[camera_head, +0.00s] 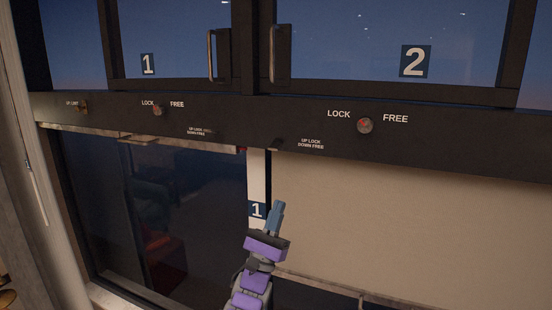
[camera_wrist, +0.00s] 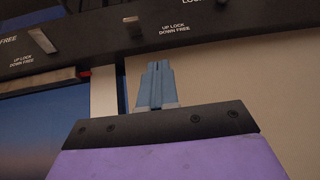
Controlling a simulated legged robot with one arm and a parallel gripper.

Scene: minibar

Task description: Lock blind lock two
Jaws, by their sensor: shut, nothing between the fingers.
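My gripper (camera_head: 278,206) is shut and empty, pointing up in front of the post between the two lower windows; its blue fingers (camera_wrist: 156,68) also show in the wrist view. A small dark lever (camera_head: 275,144) sticks out of the dark rail beside a label (camera_head: 311,144) reading "UP LOCK DOWN FREE". The lever also shows in the wrist view (camera_wrist: 132,27), above and left of my fingertips and apart from them. Its exact position, up or down, is hard to tell. A beige blind (camera_head: 420,205) covers the right lower window.
Round lock knobs for windows 1 (camera_head: 158,110) and 2 (camera_head: 365,125) sit on the rail (camera_head: 445,140). Window handles (camera_head: 280,54) stick out above. The left lower window (camera_head: 150,215) is uncovered. A light curtain or post (camera_head: 45,180) stands at the far left.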

